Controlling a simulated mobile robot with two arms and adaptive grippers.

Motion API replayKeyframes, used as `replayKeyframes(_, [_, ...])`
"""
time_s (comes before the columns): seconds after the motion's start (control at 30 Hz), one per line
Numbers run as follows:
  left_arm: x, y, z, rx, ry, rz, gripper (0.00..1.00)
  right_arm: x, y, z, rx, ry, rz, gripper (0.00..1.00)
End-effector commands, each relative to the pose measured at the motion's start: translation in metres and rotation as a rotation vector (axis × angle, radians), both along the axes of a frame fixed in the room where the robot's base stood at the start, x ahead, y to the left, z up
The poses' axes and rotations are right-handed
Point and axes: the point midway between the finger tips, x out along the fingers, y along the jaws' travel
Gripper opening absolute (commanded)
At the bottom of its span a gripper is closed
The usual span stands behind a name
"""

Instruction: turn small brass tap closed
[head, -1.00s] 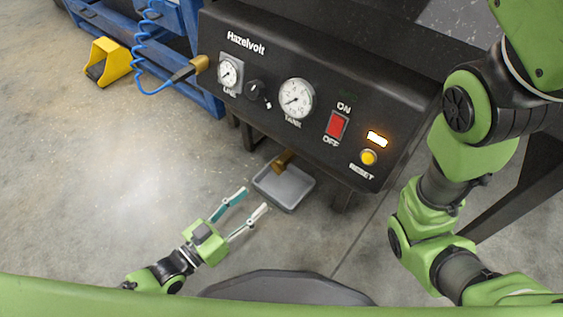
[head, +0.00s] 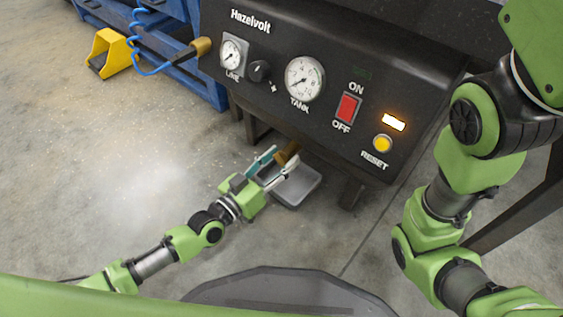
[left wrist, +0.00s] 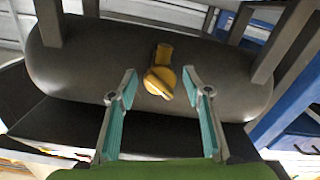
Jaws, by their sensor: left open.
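The small brass tap (head: 282,158) sticks out under the dark Hazelvolt machine, above a grey tray. In the left wrist view the tap (left wrist: 160,82) sits on the underside of a dark rounded tank, its rounded handle slightly tilted. My left gripper (head: 286,154) is open at the tap, and its fingers partly cover the tap in the head view. In the left wrist view its fingertips (left wrist: 160,74) lie on either side of the tap, with a gap on both sides. I cannot tell how deep the fingers reach. My right gripper is out of view.
The grey tray (head: 306,184) lies on the floor below the tap. The dark panel (head: 325,60) carries gauges, a red switch and a yellow button. Table legs stand behind. A yellow pedal (head: 108,52) and blue hose are at the upper left.

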Motion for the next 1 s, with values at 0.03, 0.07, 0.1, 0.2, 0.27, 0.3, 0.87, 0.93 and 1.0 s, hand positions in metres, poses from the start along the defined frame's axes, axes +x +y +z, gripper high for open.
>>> replayKeyframes(0.03, [0.003,-0.002,-0.001,-0.001,0.000,0.000,0.45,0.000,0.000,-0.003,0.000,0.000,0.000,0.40])
replayKeyframes(0.07, [0.004,-0.003,0.000,-0.001,0.000,0.000,0.45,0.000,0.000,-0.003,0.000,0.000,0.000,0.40])
replayKeyframes(0.1, [0.005,-0.003,0.000,-0.001,-0.001,0.000,0.45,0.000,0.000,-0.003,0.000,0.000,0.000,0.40])
replayKeyframes(0.2, [0.006,-0.004,0.000,0.001,0.000,0.001,0.45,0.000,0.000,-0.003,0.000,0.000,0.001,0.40])
replayKeyframes(0.27, [0.006,-0.004,0.001,0.001,0.000,0.001,0.45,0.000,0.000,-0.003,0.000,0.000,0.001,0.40])
replayKeyframes(0.3, [0.006,-0.004,0.001,0.001,0.000,0.001,0.45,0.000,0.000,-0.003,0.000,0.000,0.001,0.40])
replayKeyframes(0.87, [0.005,-0.004,0.004,0.072,-0.049,0.001,0.06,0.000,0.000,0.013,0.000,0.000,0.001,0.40])
replayKeyframes(0.93, [0.005,-0.004,0.005,0.120,-0.084,0.001,0.06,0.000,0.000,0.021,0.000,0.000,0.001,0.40])
replayKeyframes(1.0, [0.005,-0.004,0.005,0.172,-0.120,0.001,0.06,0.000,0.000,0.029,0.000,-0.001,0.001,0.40])
